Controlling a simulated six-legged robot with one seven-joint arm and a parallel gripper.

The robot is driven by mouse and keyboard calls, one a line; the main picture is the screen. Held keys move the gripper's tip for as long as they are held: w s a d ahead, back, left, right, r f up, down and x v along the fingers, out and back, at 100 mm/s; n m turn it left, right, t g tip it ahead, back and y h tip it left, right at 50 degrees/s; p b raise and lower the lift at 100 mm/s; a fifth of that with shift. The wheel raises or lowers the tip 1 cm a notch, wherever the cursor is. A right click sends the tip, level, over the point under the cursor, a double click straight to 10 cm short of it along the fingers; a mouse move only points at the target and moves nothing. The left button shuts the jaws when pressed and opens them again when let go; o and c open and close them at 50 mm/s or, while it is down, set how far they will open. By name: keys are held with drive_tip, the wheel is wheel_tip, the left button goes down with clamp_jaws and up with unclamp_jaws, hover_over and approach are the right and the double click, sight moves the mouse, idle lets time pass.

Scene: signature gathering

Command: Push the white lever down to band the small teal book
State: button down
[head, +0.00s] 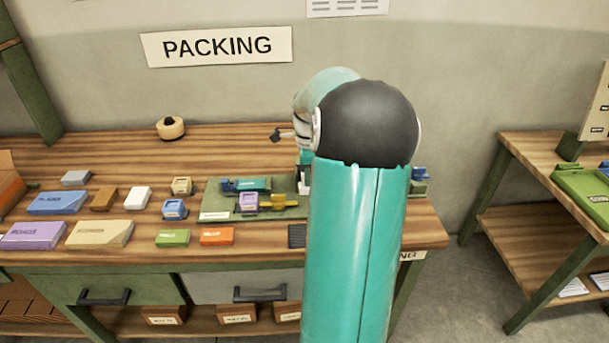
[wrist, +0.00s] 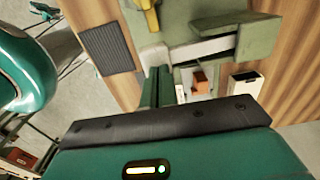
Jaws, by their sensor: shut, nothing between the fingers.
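My gripper (wrist: 160,85) is shut and empty in the wrist view. Its green fingers point at a white bar (wrist: 207,48), which appears to be the white lever, fixed to a green block. The fingertips are close beside the bar's left end; I cannot tell whether they touch it. In the head view my arm hides most of the gripper and the lever. A small teal book (head: 252,184) lies at the back of the green fixture (head: 213,204), left of my arm. An orange block (wrist: 200,82) shows beyond the fingers in the wrist view.
Books and colored blocks, including a blue one (head: 57,202) and an orange one (head: 217,236), lie on the left half of the wooden bench (head: 115,155). A dark ribbed pad (wrist: 107,49) lies near its front edge. A second table (head: 535,150) stands at right.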

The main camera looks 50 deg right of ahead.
sight(308, 188)
drive_tip(key=shift+f, duration=2.25)
drive_tip(key=shift+r, duration=0.1)
idle(0.6)
drive_tip(key=shift+r, duration=4.45)
